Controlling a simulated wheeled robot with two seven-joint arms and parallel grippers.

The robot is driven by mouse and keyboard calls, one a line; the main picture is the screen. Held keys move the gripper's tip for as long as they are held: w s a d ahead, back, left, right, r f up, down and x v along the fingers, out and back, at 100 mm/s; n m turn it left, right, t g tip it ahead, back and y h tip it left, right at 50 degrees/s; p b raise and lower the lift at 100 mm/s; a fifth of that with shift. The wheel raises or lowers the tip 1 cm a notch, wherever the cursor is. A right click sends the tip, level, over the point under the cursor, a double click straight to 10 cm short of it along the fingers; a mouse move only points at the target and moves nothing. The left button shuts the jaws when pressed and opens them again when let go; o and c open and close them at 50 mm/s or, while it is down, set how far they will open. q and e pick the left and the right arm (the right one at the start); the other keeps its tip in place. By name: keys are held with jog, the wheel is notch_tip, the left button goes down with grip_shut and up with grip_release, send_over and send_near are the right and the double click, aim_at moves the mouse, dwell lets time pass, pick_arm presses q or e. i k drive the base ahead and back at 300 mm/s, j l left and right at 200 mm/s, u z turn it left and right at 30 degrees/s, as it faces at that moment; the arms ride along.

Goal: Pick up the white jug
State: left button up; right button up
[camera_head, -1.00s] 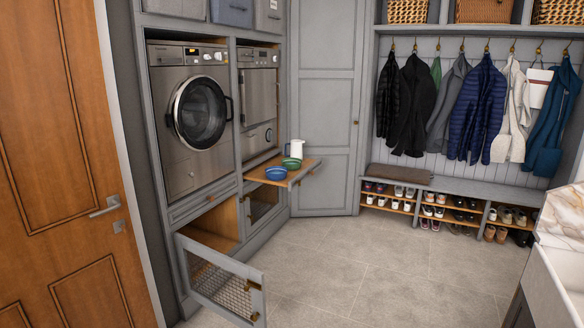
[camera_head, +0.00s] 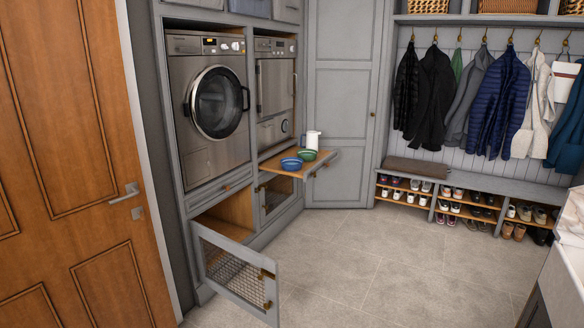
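The white jug (camera_head: 312,140) stands upright at the back of a pulled-out wooden shelf (camera_head: 287,170) below the right-hand machine. A green bowl (camera_head: 306,155) sits just in front of the jug and hides part of its base. A blue bowl (camera_head: 291,164) sits beside the green one, nearer to me. The jug is small and far off, so its handle is hard to make out. Neither of my grippers shows in the head view.
An open mesh-fronted door (camera_head: 236,278) juts into the room below the washing machine (camera_head: 215,103). A wooden door (camera_head: 70,170) stands at left. A sink (camera_head: 562,285) is at right. Shoes fill the boot bench (camera_head: 455,186). The tiled floor (camera_head: 370,265) between is clear.

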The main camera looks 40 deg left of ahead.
aim_at(312, 137)
jog(key=i+j+u, duration=0.15)
jog(key=i, duration=1.15)
jog(key=i+u, duration=0.15)
jog(key=i, duration=1.15)
jog(key=i+l+u, duration=0.15)
jog(key=i, duration=1.15)
jog(key=i+u, duration=0.7)
jog(key=i, duration=0.2)
jog(key=i+l+u, duration=0.3)
jog(key=i, duration=0.15)
jog(key=i+l+u, duration=0.2)
jog(key=i+u, duration=0.15)
jog(key=i, duration=0.1)
